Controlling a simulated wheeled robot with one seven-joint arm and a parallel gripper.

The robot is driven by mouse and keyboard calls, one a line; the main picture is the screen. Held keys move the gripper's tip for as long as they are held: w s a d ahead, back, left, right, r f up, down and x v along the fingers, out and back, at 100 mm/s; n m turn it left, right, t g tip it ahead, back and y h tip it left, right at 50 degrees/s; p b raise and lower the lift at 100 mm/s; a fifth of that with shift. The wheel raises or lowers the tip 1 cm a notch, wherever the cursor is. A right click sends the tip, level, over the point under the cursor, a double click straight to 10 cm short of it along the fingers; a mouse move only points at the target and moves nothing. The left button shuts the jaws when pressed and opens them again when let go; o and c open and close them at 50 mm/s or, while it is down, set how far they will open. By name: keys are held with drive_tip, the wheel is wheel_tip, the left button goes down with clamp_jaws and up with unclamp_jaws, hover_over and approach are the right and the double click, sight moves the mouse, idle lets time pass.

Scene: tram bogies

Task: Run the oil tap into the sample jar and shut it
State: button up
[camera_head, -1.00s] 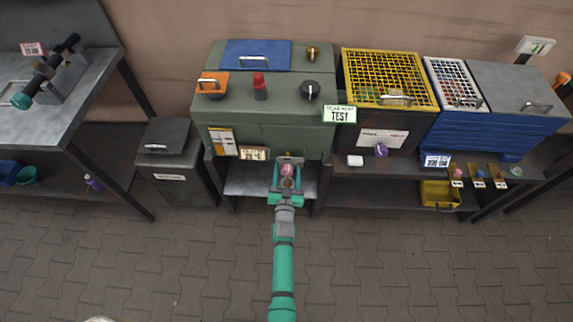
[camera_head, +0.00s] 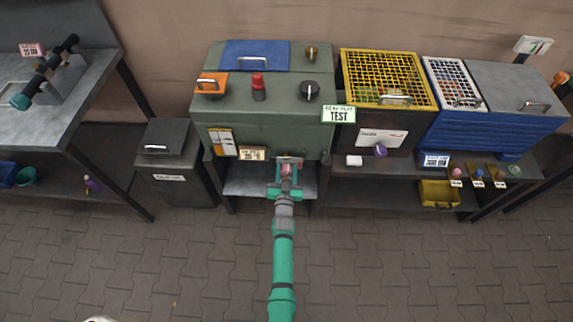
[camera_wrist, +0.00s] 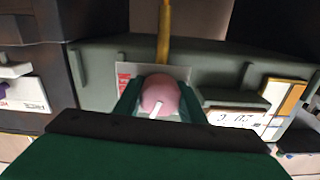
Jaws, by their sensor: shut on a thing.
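The oil tap has a round pink knob (camera_head: 286,169) with a white pointer mark, on the front of the green cabinet (camera_head: 262,122). In the wrist view the pink knob (camera_wrist: 160,96) sits between the two green fingers of my gripper (camera_wrist: 160,103), which is shut on it. The white pointer slants there. A brass pipe (camera_wrist: 164,32) runs from behind the knob towards the top of the wrist picture. In the head view my gripper (camera_head: 286,176) covers the area around the tap. I cannot make out a sample jar under the tap or any oil flow.
A shelf (camera_head: 243,180) lies under the cabinet. A small readout (camera_head: 252,154) is left of the tap. To the right are a dark box with a purple knob (camera_head: 380,150), a white block (camera_head: 354,160) and several small coloured items. A grey bin (camera_head: 176,178) stands left. The paved floor in front is clear.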

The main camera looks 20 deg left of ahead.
drive_tip(key=shift+w+n, duration=0.15)
drive_tip(key=shift+n, duration=1.05)
drive_tip(key=shift+a+n, duration=0.1)
drive_tip(key=shift+n, duration=0.7)
drive_tip(key=o, duration=1)
drive_tip(key=shift+o, duration=0.2)
